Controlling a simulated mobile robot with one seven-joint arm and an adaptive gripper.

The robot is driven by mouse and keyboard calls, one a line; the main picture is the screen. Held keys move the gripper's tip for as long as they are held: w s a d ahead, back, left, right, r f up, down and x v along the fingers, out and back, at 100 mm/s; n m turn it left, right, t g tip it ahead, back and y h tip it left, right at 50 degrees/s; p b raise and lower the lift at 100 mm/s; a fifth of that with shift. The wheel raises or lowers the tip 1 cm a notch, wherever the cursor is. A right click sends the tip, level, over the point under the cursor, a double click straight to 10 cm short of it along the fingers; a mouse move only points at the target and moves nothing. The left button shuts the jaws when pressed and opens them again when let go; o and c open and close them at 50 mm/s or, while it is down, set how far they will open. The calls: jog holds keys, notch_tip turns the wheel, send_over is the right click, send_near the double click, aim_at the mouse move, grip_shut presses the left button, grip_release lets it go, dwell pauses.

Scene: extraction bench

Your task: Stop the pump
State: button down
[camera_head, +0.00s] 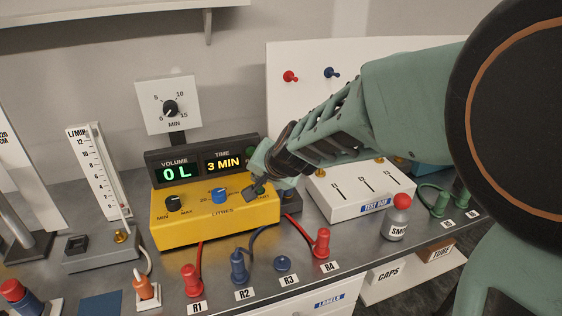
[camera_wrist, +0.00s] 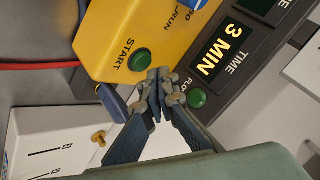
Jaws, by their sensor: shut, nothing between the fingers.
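The pump is a yellow box (camera_head: 215,222) with a dark display (camera_head: 203,164) reading VOLUME 0 L and TIME 3 MIN. It has a black MIN–MAX knob (camera_head: 173,203) and a blue LITRES knob (camera_head: 219,195). A green button (camera_wrist: 139,60) by the START label shows in the wrist view; my arm hides it in the head view. A green round lamp or button (camera_wrist: 197,98) is beside the time display, its label partly hidden. My gripper (camera_wrist: 158,76) is shut and empty, its tips beside the START button; I cannot tell if they touch it.
A dial marked MIN (camera_head: 170,108) stands behind the pump. A flow tube (camera_head: 98,170) is at left.

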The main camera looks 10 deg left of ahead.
aim_at(260, 189)
jog(key=shift+r, duration=0.1)
notch_tip(260, 189, up, 5)
jog(key=p, duration=0.5)
dwell(0.4)
